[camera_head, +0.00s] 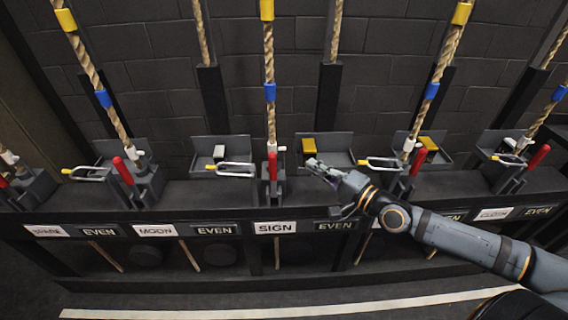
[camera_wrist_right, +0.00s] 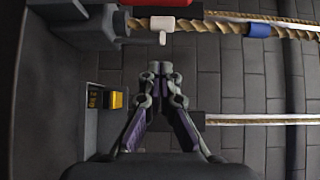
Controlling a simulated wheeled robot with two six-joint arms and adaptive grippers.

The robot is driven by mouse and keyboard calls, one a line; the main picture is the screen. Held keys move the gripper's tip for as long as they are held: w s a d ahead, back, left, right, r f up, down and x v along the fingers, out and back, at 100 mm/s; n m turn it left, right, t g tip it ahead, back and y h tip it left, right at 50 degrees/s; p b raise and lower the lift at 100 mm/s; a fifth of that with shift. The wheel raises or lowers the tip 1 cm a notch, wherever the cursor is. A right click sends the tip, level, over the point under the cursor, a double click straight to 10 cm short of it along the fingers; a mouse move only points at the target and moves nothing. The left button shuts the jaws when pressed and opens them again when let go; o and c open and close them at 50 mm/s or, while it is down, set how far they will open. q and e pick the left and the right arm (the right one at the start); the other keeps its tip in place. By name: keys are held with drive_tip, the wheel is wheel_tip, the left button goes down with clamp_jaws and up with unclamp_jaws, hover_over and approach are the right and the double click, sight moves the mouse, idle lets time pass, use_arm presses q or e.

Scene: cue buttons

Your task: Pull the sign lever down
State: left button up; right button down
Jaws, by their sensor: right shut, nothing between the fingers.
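The SIGN plate (camera_head: 275,227) is white with dark letters on the front of the dark rail. Above it the sign lever (camera_head: 272,166) has an upright red handle in front of a rope (camera_head: 269,115) with a blue band. My right gripper (camera_head: 312,163) is just right of the lever, apart from it, with fingers shut and empty. In the right wrist view my gripper's fingertips (camera_wrist_right: 160,68) meet below the rope (camera_wrist_right: 210,25) with a white clamp (camera_wrist_right: 165,24); a red part (camera_wrist_right: 145,2) shows at the top edge. My left gripper is not in view.
Other red levers stand along the rail, such as one at the MOON plate (camera_head: 153,230) and one right of my wrist (camera_head: 419,160). A grey tray with a yellow block (camera_head: 309,146) lies behind my right gripper. A white metal loop (camera_head: 235,168) lies left of the sign lever.

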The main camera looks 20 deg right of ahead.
sight(273, 177)
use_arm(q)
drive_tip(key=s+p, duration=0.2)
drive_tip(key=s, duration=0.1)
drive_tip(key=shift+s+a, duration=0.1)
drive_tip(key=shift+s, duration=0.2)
use_arm(e)
drive_tip(key=w+a, duration=0.4)
drive_tip(key=a, duration=0.3)
drive_tip(key=shift+w+a+y, duration=0.2)
drive_tip(key=shift+w+y, duration=0.1)
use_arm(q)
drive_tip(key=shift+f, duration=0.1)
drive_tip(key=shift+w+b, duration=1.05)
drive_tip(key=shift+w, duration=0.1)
use_arm(e)
drive_tip(key=shift+s, duration=0.35)
